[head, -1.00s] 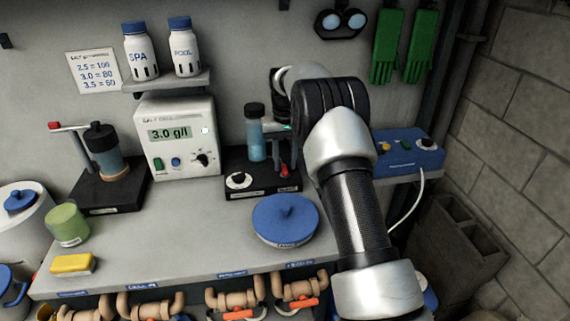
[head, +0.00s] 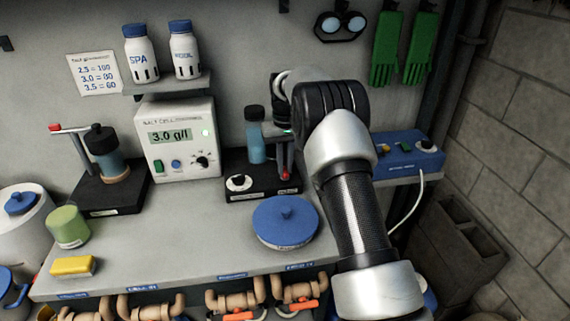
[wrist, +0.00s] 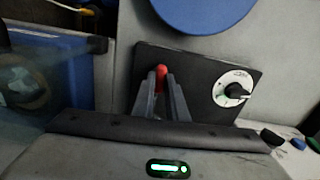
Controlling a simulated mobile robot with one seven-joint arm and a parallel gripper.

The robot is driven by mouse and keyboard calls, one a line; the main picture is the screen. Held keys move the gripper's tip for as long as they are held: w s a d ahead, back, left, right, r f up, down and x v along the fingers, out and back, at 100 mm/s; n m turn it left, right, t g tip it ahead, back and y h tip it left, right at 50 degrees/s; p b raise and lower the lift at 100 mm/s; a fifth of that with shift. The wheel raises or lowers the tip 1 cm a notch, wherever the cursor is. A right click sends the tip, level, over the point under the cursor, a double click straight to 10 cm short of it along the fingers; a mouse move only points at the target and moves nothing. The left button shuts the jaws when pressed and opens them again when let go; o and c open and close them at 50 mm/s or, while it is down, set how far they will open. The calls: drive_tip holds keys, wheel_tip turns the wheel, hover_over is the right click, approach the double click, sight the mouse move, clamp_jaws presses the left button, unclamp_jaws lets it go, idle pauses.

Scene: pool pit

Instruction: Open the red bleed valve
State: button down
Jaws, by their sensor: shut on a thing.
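The red bleed valve handle (wrist: 161,72) shows in the wrist view between my fingertips, over the black base (wrist: 200,70) with a white dial. My gripper (wrist: 160,84) is shut on this red handle, and its fingers hide the handle's lower part. In the head view the red handle (head: 286,175) shows at the right side of the right-hand black base (head: 262,192), beside a clear blue cylinder (head: 256,148) with a black cap. Whether the valve is open cannot be told.
A blue round lid (head: 285,222) lies in front of the black base. The salt cell box (head: 180,140) stands to its left and a blue box (head: 408,155) to its right. A second black base (head: 108,190) stands farther left. The middle of the counter is clear.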

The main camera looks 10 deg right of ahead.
drive_tip(key=n+p, duration=0.1)
drive_tip(key=n, duration=0.1)
drive_tip(key=n+p, duration=0.1)
drive_tip(key=shift+r+n, duration=0.2)
drive_tip(key=shift+n, duration=0.2)
drive_tip(key=n+p, duration=0.1)
drive_tip(key=n, duration=0.3)
drive_tip(key=shift+f+n+p, duration=0.1)
drive_tip(key=shift+n+p, duration=0.2)
drive_tip(key=n+p, duration=0.1)
drive_tip(key=n, duration=0.3)
drive_tip(key=shift+n, duration=0.3)
drive_tip(key=shift+n+p, duration=0.35)
drive_tip(key=shift+n, duration=1.75)
drive_tip(key=c, duration=1.8)
unclamp_jaws()
drive_tip(key=shift+o, duration=0.2)
wheel_tip(320, 180, up, 17)
drive_tip(key=shift+p, duration=0.4)
drive_tip(key=shift+r, duration=0.25)
